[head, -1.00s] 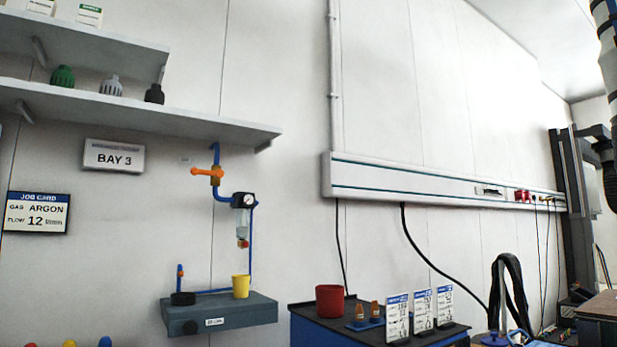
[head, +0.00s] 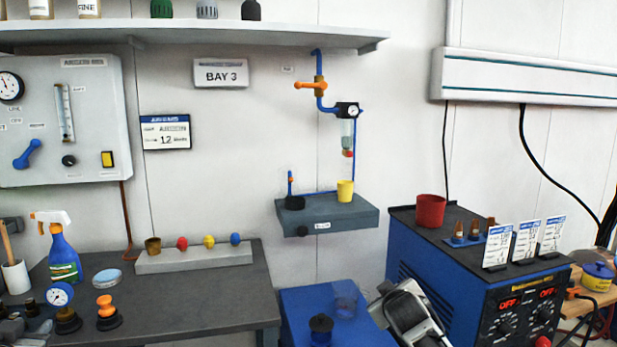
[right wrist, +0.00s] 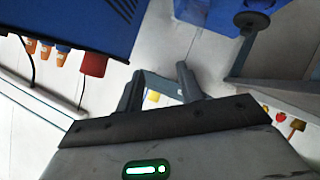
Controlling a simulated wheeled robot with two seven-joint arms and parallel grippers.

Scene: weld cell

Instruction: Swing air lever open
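The orange air lever (head: 309,86) is on a brass-coloured valve on the blue pipe (head: 319,66), under the shelf in the head view. Its handle lies sideways across the upright pipe, pointing left. A gauge and filter bowl (head: 348,132) hang to its right.
A small grey wall shelf (head: 325,217) with a yellow cup (head: 345,190) sits below the valve. The blue welder (head: 420,265) carries a red cup (head: 430,211) and cards. A dark bench (head: 215,303) is at left. A long shelf (head: 190,35) runs above.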

